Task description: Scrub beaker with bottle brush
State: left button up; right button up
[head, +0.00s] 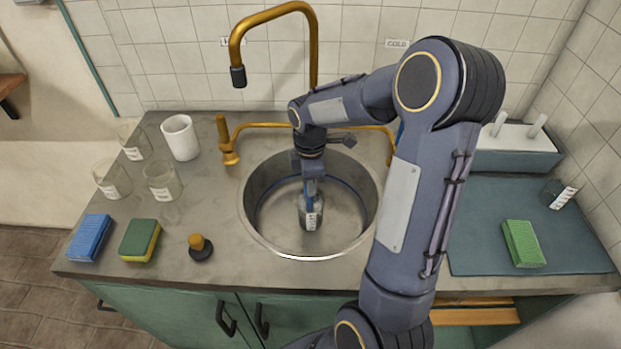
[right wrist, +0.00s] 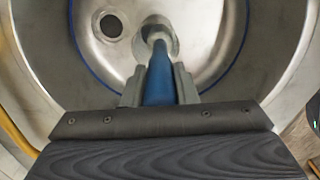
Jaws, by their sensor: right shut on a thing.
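The beaker (head: 311,217) is a small clear vessel with a white label, standing in the round metal sink (head: 262,232). My right gripper (head: 309,180) points down over the sink and is shut on the blue handle of the bottle brush (head: 310,191). In the right wrist view the blue handle of the brush (right wrist: 159,80) sits between the two grey fingers (right wrist: 160,90). The brush's lower end reaches to the beaker's mouth; how deep it is inside is hard to tell. My left gripper is not in view.
Several clear labelled beakers (head: 162,180) and a white mug (head: 180,137) stand left of the sink. A brass faucet (head: 272,14) arches behind. A green sponge (head: 523,243) lies on the right mat (head: 480,210).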

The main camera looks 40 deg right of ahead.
jog(key=shift+w+d+r+p, duration=0.1)
jog(key=shift+d+r+p, duration=0.05)
jog(key=shift+r+p, duration=2.65)
jog(key=shift+w+d+r+p, duration=0.1)
jog(key=shift+d+r+p, duration=0.05)
jog(key=shift+r+p, duration=2.6)
jog(key=shift+r+b, duration=0.5)
jog(key=shift+b, duration=0.05)
